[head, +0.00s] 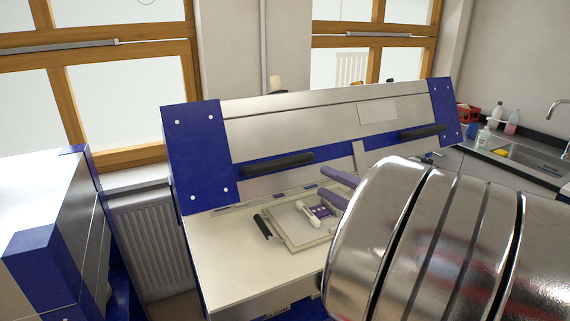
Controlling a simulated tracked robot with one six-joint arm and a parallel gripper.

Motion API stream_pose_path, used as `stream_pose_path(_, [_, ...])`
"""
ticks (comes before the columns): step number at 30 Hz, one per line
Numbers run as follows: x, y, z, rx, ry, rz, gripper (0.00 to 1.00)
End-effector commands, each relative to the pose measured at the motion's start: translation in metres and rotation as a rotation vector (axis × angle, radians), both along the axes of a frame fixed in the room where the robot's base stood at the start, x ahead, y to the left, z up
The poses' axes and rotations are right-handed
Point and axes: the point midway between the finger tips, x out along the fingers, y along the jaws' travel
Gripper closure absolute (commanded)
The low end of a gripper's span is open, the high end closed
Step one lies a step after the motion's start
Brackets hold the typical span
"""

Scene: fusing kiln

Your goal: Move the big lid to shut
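The big lid (300,125) of the kiln is silver with blue ends and a blue band, and it stands raised and tilted up behind the pale kiln bed (225,250). Two black handles are on its front, one at the left (277,164) and one at the right (422,132). My gripper (322,181) shows as two greyish-purple fingers with a gap between them. In the picture they lie below the lid's band, between the handles, over the bed. They do not appear to hold anything. My shiny arm hides the gripper's base and the bed's right part.
A pale board (286,232) with small white and purple items lies on the bed, with a black-handled piece (262,227) at its left. A blue and silver unit (62,225) stands at the left. A sink counter (520,168) is at the right.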

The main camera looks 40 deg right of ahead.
Motion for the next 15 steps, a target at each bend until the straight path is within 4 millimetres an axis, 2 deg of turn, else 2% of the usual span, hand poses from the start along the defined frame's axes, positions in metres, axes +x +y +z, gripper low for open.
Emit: stream_pose_path(15, [0.054, 0.008, 0.005, 0.0, 0.0, 0.007, 0.61])
